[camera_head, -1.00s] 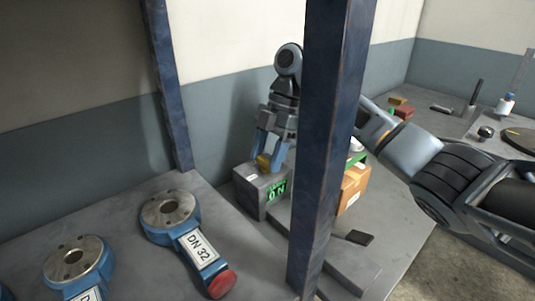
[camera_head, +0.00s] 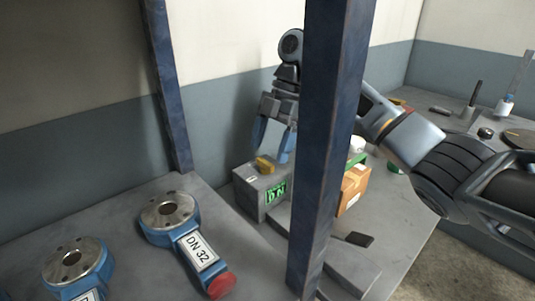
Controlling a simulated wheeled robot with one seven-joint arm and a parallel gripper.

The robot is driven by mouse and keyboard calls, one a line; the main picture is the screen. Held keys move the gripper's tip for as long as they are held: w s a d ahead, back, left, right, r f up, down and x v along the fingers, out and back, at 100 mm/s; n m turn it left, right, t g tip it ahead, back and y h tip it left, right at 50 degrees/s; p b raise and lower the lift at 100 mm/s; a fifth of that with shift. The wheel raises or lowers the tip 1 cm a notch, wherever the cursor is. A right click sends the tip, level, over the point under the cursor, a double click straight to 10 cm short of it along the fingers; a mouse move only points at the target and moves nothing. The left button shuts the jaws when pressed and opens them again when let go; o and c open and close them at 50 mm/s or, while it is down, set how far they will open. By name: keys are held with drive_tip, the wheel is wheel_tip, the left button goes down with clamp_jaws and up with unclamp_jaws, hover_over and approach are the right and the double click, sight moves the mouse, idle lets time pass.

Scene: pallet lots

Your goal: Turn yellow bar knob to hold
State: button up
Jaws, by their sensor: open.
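The yellow bar knob (camera_head: 264,164) sits on top of a grey box (camera_head: 250,192) behind the blue post. A green lit display (camera_head: 276,191) is on the box's front face; its text is partly legible and I cannot read it surely. My gripper (camera_head: 270,150) points down over the box, with its blue fingers apart. Part of my arm is hidden by the post.
A dark blue post (camera_head: 328,150) stands in front of my arm. An orange-brown box (camera_head: 353,188) stands right of it, with a dark flat piece (camera_head: 359,239) nearby. Blue DN 32 flanged parts (camera_head: 190,240) lie at front left.

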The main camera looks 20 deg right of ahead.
drive_tip(key=shift+v, duration=2.4)
